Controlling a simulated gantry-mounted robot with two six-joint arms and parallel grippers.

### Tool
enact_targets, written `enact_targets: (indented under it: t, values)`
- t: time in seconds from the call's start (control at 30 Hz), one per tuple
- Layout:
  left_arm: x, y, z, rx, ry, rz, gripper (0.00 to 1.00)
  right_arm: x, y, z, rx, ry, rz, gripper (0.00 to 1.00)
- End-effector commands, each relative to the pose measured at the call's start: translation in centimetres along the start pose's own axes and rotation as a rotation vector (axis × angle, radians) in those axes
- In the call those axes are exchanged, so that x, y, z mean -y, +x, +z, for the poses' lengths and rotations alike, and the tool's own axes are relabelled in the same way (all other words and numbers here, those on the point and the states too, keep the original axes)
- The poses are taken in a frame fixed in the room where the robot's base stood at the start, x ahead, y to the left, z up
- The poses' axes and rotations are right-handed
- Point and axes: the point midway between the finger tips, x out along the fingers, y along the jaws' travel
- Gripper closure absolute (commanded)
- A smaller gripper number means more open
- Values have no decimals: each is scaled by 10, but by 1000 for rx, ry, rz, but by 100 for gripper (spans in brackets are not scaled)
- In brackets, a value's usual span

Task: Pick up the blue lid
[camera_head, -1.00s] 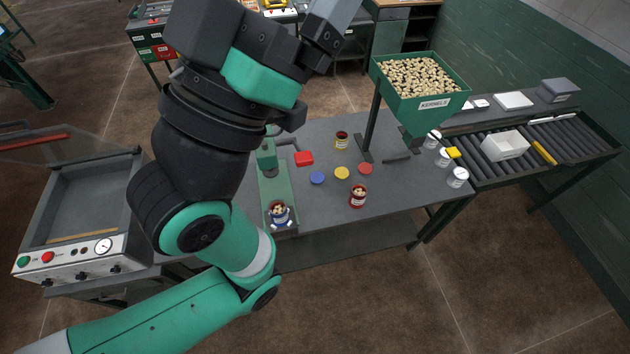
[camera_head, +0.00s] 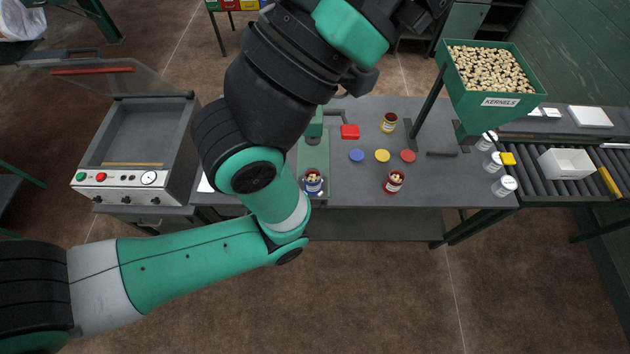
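The blue lid (camera_head: 356,155) is a small flat disc lying on the grey table, at the left end of a row with a yellow lid (camera_head: 382,156) and a red lid (camera_head: 408,156). It is uncovered, and nothing touches it. My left arm comes in from the left and passes up over the left part of the table. Its wrist end is cut off by the top edge of the picture, so the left gripper's fingers do not show. My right gripper is not in view.
A blue-labelled can (camera_head: 313,183) stands on the green machine (camera_head: 312,150). The kernel hopper (camera_head: 503,101) rises at right. White jars (camera_head: 503,186) stand by the rollers.

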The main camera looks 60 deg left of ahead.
Motion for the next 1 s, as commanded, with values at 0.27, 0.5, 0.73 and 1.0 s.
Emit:
enact_targets:
  t: [0.27,0.5,0.73,1.0]
  values:
    - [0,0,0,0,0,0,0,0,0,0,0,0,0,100]
    - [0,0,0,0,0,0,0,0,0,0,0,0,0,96]
    - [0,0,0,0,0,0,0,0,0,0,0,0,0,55]
    - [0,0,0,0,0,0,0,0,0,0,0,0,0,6]
